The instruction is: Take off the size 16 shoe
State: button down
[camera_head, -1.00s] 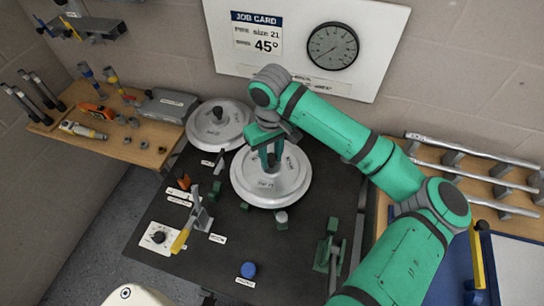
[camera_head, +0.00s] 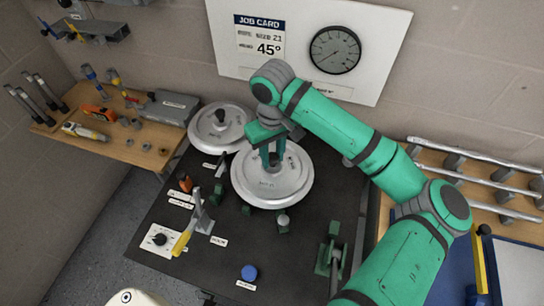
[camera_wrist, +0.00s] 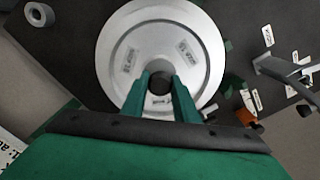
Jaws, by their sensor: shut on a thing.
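A round silver shoe (camera_head: 257,190) with a stepped rim is in the middle of the dark bench. Its small printed labels are too blurred to read for size. My gripper (camera_head: 272,163) points down at its centre, with both green fingers closed on the hub. In the wrist view, the fingers (camera_wrist: 159,85) flank the dark hub of the silver shoe (camera_wrist: 118,50). I cannot tell whether the shoe rests on its seat or is slightly raised, as its underside is hidden.
A second silver shoe (camera_head: 205,135) with a black knob lies close behind left. A lever with a yellow grip (camera_head: 183,243), a dial plate (camera_head: 159,239), a blue button (camera_head: 249,272) and a green clamp (camera_head: 331,256) stand in front. Pipes (camera_head: 480,180) rest on the right rack.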

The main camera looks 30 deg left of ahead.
jog(key=shift+w+r, duration=0.15)
jog(key=shift+r, duration=0.45)
jog(key=shift+d, duration=0.15)
jog(key=shift+s+a+r, duration=0.1)
jog(key=shift+a+r, duration=0.1)
jog(key=shift+r, duration=0.2)
jog(key=shift+s+a+r, duration=0.1)
jog(key=shift+a+r, duration=0.05)
jog(key=shift+r, duration=0.25)
jog(key=shift+w+d+r, duration=0.1)
jog(key=shift+d+r, duration=0.1)
jog(key=shift+r, duration=1.5)
